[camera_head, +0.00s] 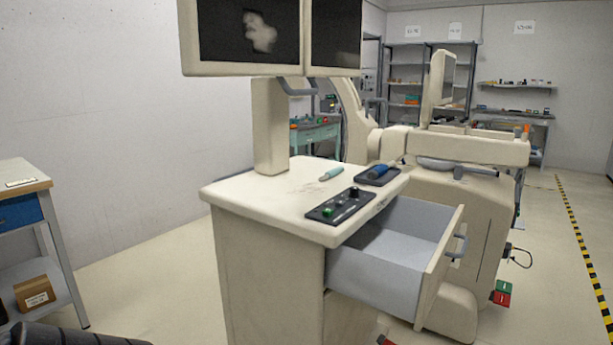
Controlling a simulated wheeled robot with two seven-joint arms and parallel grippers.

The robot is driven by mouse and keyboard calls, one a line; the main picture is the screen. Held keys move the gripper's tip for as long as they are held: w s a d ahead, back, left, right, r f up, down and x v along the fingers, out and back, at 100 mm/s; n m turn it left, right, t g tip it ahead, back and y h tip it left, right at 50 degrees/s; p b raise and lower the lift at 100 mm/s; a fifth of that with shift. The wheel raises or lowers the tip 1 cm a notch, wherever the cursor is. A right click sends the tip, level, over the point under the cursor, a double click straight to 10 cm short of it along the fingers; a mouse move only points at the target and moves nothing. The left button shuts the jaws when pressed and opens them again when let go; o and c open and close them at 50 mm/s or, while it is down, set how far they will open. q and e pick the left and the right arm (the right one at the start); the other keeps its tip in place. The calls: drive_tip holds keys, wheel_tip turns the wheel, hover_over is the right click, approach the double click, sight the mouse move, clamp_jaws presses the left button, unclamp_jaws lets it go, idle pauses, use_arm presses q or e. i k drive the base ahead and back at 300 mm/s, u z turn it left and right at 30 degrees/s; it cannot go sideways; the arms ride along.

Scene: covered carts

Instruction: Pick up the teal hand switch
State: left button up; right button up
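A small teal hand switch (331,173) lies on the cream top of the cart (262,200), in front of the monitor column and left of a dark pad. It looks like a slim stick with a pale end. Nothing is touching it that I can see. Neither of my grippers shows in the head view, so whether they are open or shut is hidden.
A dark pad with a blue-handled tool (380,171) and a black control panel (340,205) share the cart top. The cart's grey drawer (385,262) stands open to the right. Monitors (250,35) overhang the back. A side table (25,188) stands at left.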

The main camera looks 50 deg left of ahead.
sight(332, 172)
drive_tip(key=u, duration=2.1)
